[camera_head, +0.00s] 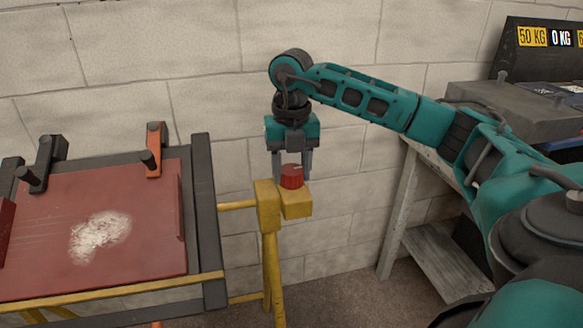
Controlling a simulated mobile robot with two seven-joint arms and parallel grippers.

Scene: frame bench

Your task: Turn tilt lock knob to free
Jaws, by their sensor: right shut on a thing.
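The tilt lock knob (291,177) is a small red knob with a pale line on its top. It sits on the yellow block of the frame's post (268,208), right of the tilting panel. My right gripper (292,172) points down over the knob, with its grey fingers on either side, shut on it. The exact finger contact is small and hard to see. My left gripper is not in view.
A red panel (150,225) with a pale worn patch sits in a dark frame at left, with black and orange clamps (155,150). A wooden bench (430,255) stands at right below a sign reading weights (545,38). A block wall is behind.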

